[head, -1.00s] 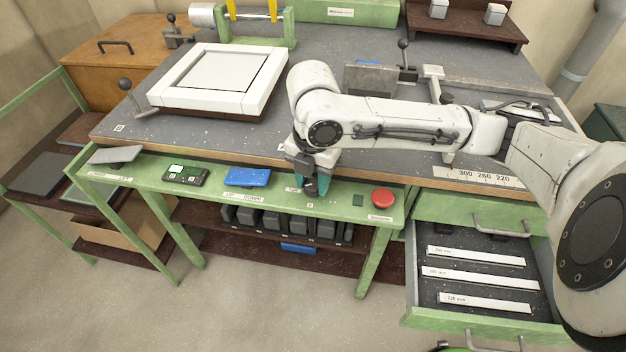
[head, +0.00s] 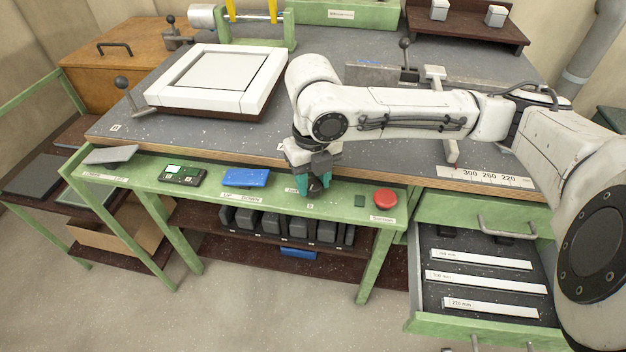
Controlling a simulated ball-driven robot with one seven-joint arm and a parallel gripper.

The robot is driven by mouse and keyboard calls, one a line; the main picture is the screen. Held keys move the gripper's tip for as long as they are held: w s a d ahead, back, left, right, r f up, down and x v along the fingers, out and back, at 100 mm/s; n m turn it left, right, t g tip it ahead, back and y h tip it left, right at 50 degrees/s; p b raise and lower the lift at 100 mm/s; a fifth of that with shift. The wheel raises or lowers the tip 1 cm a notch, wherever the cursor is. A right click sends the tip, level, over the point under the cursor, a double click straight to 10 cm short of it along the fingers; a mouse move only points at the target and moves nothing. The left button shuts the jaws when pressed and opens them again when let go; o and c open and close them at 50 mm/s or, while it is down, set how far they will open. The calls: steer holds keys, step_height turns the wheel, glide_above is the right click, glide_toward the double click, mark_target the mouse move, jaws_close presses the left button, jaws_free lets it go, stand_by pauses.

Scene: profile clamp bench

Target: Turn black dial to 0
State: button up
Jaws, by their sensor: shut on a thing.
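The black dial (head: 313,188) sits on the green control panel (head: 140,188) along the bench's front edge. It is mostly hidden between my fingers, and I cannot read which way it points. My gripper (head: 314,185), with teal fingertips, points down over the dial and is shut on it. A small printed "0" label (head: 310,206) shows on the panel just in front of the dial. Another label to the left of the dial is partly covered by my fingers.
A red button (head: 385,196) stands right of the dial, and a blue rocker (head: 246,177) stands left of it. An open drawer (head: 480,275) with labelled strips juts out at the lower right. A white frame (head: 220,80) lies on the bench.

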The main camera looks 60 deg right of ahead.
mark_target(312, 184)
steer(key=shift+w+r+n, duration=0.1)
steer(key=shift+n, duration=0.8)
steer(key=o, duration=0.8)
step_height(312, 184, up, 11)
steer(key=shift+f+p, duration=0.15)
steer(key=shift+p, duration=0.6)
steer(key=shift+a, duration=0.1)
